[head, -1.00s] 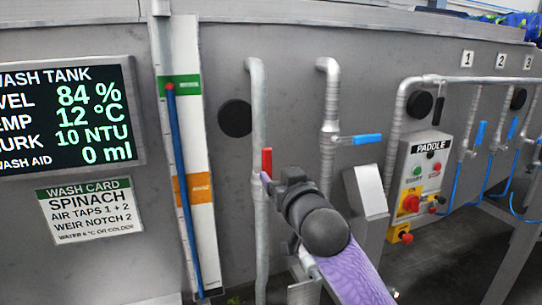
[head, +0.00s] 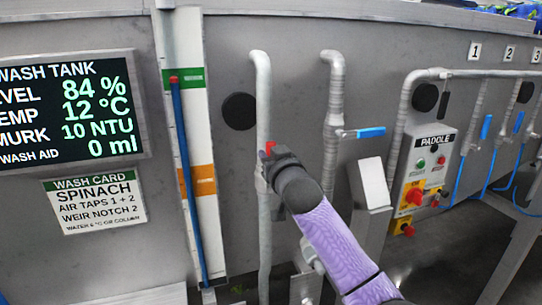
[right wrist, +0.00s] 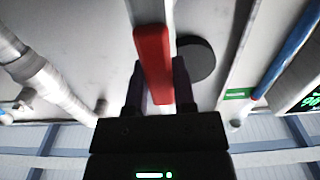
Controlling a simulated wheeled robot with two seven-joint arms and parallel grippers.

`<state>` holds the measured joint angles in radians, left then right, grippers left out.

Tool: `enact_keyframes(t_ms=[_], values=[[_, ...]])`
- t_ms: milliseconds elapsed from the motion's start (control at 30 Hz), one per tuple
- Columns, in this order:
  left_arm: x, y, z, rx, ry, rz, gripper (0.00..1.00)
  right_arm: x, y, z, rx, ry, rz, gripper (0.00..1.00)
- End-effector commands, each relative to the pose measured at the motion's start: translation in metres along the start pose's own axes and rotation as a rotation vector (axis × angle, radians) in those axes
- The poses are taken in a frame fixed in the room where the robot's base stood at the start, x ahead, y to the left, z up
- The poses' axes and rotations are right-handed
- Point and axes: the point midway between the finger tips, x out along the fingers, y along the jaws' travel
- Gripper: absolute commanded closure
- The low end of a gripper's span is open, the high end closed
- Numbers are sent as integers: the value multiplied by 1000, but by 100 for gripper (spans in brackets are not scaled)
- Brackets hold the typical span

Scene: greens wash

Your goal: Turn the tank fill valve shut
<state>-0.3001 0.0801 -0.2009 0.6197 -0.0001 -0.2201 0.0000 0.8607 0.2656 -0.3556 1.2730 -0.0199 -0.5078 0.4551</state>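A valve with a red lever (head: 270,147) sits on the left grey standpipe (head: 263,95) on the tank wall. In the head view my right gripper hides most of this lever. In the right wrist view the red lever (right wrist: 153,65) runs lengthwise between the two dark fingers of my right gripper (right wrist: 158,80). The fingers stand apart, and no firm grip on the lever shows. A second valve with a blue lever (head: 371,132), pointing right, sits on the pipe to the right. My left gripper is out of view.
The tank display (head: 70,105) reads level 84 %. A gauge board (head: 193,130) with a blue tube stands left of the red-lever pipe. A slanted grey box (head: 373,183) and the paddle control panel (head: 424,172) are to the right, with numbered air taps beyond.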

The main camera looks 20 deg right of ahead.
Motion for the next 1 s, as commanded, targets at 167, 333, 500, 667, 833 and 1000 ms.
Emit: enact_keyframes(t_ms=[167,333,500,667,833,1000], values=[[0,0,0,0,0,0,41,0,0,0,0,0,0,100],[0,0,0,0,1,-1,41,0,0,0,0,0,0,100],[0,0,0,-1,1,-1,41,0,0,0,0,0,0,100],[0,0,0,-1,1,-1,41,0,0,0,0,0,0,100],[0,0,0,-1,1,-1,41,0,0,0,0,0,0,100],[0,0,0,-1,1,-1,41,0,0,0,0,0,0,100]])
